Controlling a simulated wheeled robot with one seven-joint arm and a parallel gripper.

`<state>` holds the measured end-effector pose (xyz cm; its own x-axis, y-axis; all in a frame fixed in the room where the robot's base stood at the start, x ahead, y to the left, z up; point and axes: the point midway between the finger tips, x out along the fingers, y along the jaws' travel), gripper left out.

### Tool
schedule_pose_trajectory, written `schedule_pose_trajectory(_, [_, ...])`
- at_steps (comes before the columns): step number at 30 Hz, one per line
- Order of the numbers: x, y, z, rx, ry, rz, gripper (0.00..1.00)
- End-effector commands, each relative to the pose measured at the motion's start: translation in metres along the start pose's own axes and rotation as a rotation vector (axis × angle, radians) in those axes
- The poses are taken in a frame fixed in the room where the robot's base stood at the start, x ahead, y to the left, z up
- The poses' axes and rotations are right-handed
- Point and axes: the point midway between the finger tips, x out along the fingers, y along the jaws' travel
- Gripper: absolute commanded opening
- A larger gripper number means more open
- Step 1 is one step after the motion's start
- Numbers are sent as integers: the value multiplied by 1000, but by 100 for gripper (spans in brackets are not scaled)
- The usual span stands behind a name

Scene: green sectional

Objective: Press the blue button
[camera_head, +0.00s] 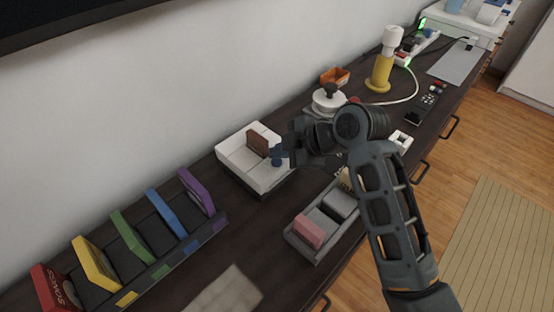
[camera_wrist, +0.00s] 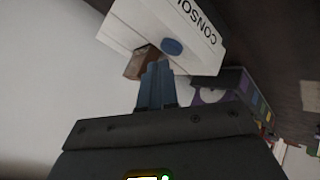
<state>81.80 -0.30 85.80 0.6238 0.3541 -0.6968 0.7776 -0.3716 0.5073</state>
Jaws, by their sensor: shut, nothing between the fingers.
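A white console box (camera_head: 238,160) stands on the dark cabinet against the wall, with a brown block (camera_head: 257,144) upright on it. The console (camera_wrist: 125,25) shows lettering beginning "CONSO" in the wrist view. The round blue button (camera_wrist: 172,46) lies on its white face there, near the brown block (camera_wrist: 140,62). My gripper (camera_head: 277,155) is shut and empty at the console's right side in the head view, where I cannot make out the button. In the wrist view its blue fingertips (camera_wrist: 158,66) point at the console, just short of the button in the picture; contact cannot be told.
Several coloured cases (camera_head: 130,238) stand in a rack at the left. A grey tray (camera_head: 322,222) with a pink block is in front of my arm. A white round-lidded pot (camera_head: 328,101), a yellow-and-white bottle (camera_head: 382,68) and a remote (camera_head: 420,108) are farther back.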

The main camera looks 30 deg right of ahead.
Motion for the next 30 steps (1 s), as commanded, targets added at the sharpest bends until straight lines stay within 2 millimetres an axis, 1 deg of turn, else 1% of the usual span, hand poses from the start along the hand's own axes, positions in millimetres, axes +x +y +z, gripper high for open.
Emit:
schedule_pose_trajectory(13, [0, 0, 0, 0, 0, 0, 0])
schedule_pose_trajectory(21, [6, -5, 5, 1, 0, -1, 0])
schedule_pose_trajectory(30, [6, -5, 5, 0, 0, 0, 0])
